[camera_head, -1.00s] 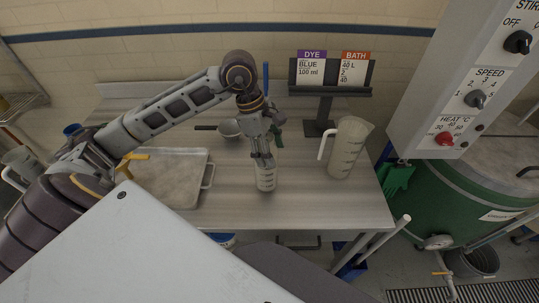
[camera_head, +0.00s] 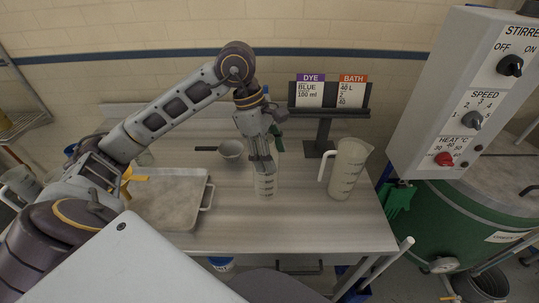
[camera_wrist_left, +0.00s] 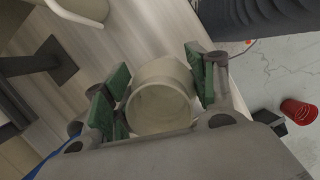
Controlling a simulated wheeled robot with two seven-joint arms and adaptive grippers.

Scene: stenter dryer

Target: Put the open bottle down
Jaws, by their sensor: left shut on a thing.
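The open bottle (camera_head: 265,187) is a pale translucent container with faint markings, upright over the middle of the table. My left gripper (camera_head: 263,167) comes down on it from above and is shut on its upper part. In the left wrist view its round open mouth (camera_wrist_left: 160,100) faces the camera between the green finger pads (camera_wrist_left: 158,97). I cannot tell whether its base touches the table. My right gripper is not in view.
A large measuring jug (camera_head: 348,170) stands right of the bottle. A metal tray (camera_head: 172,215) lies left. The table front (camera_head: 290,228) is clear.

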